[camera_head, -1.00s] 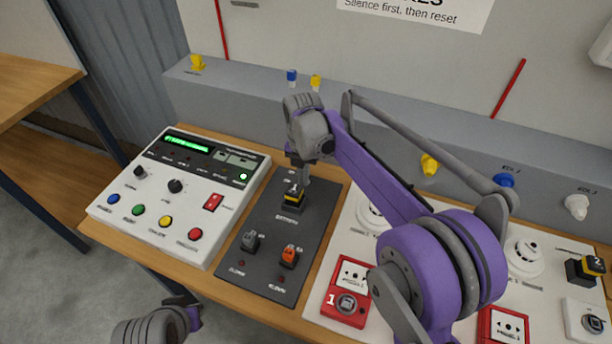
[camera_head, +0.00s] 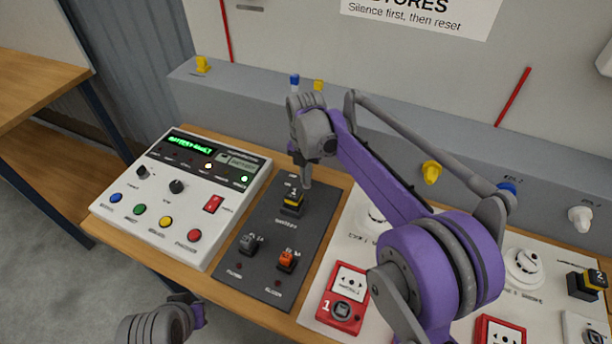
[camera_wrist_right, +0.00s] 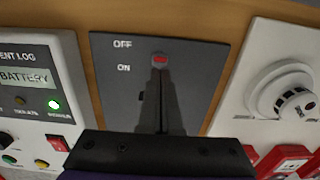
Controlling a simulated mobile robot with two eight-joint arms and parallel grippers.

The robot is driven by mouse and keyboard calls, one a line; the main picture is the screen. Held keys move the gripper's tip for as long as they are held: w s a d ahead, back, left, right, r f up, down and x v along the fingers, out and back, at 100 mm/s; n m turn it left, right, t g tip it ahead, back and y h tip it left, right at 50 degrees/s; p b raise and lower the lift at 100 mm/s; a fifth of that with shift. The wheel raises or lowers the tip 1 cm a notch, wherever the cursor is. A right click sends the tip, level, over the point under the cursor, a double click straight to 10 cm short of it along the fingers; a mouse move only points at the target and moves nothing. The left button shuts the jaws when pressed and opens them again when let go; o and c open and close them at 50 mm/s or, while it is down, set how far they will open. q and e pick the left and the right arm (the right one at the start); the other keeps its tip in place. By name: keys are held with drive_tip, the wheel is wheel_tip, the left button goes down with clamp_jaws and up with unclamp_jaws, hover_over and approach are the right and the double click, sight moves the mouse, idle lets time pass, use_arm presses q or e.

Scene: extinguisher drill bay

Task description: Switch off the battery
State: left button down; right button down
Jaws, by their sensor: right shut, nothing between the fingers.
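The battery switch (camera_head: 292,203) is a black and yellow block marked 1 on the dark grey panel (camera_head: 262,255). My right gripper (camera_head: 304,180) is shut and empty, pointing down just behind the block's top; contact is not clear. In the right wrist view its dark fingers (camera_wrist_right: 160,85) cover most of the switch. A red tip (camera_wrist_right: 160,58) shows beyond them, between the heights of the OFF and ON labels, nearer OFF. The rest of the lever is hidden. My left gripper is out of view; only part of that arm shows at the bottom left.
A white control box (camera_head: 180,195) with a green display reading a battery fault stands left of the panel. Grey (camera_head: 249,243) and orange (camera_head: 287,261) switches sit nearer the front.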

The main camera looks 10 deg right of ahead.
drive_tip(key=shift+r+p, duration=0.35)
drive_tip(key=shift+r, duration=0.4)
wheel_tip(320, 180, up, 11)
drive_tip(key=shift+p, duration=0.35)
drive_tip(key=shift+s+f, duration=0.1)
drive_tip(key=shift+f, duration=0.1)
